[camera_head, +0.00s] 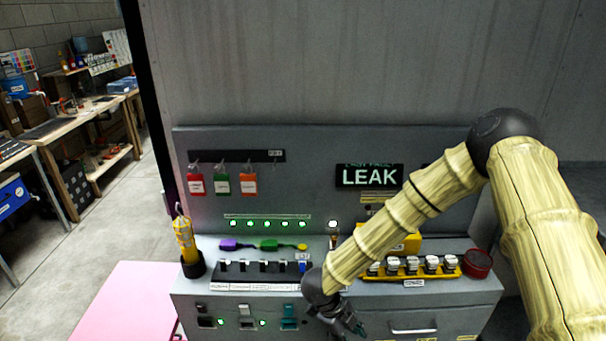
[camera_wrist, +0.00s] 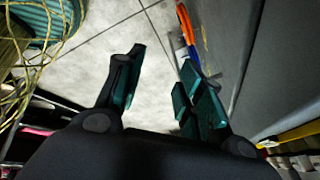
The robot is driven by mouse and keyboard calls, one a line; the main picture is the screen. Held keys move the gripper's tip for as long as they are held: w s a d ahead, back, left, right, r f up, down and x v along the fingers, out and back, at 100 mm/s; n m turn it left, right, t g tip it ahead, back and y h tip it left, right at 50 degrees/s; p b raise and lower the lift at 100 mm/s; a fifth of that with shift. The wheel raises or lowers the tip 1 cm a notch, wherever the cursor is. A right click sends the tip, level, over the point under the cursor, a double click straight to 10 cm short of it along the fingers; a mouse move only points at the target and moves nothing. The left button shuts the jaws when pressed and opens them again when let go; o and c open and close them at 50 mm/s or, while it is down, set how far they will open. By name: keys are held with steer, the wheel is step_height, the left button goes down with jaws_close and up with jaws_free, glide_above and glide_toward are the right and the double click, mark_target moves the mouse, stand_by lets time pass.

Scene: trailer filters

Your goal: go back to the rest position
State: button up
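My gripper (camera_head: 347,322) is in front of the grey console (camera_head: 440,295), low and near its front face in the head view. My patterned arm reaches down to it from the right. In the wrist view, the gripper's two dark fingers with green pads (camera_wrist: 160,90) stand apart, with only the concrete floor (camera_wrist: 120,30) showing between them. The gripper is open and empty. My arm hides part of the console's middle.
A leak sign (camera_head: 370,177) and hanging tags (camera_head: 221,183) are on the back panel. A yellow rack (camera_head: 420,272) of silver-topped pieces, a red round container (camera_head: 478,262) and a yellow tool (camera_head: 185,240) in a black cup stand on the console.

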steer(key=s+d+f+n+t+b, duration=0.1)
steer(key=s+d+f+n+t, duration=0.3)
steer(key=f+n, duration=0.45)
steer(key=s+d+f+n+g+y+b, duration=0.1)
steer(key=s+d+f+n, duration=0.1)
steer(key=s+n, duration=0.3)
steer(key=s+d+f+n+g+y+b, duration=0.1)
steer(key=s+f+n+y, duration=0.1)
steer(key=s+n, duration=0.4)
steer(key=s+d+f+n+g+y+b, duration=0.1)
steer(key=s+n, duration=0.5)
steer(key=s, duration=0.8)
step_height(320, 180, down, 3)
steer(key=shift+d+r+y, duration=0.15)
steer(key=shift+d+y, duration=0.35)
steer(key=shift+d, duration=0.35)
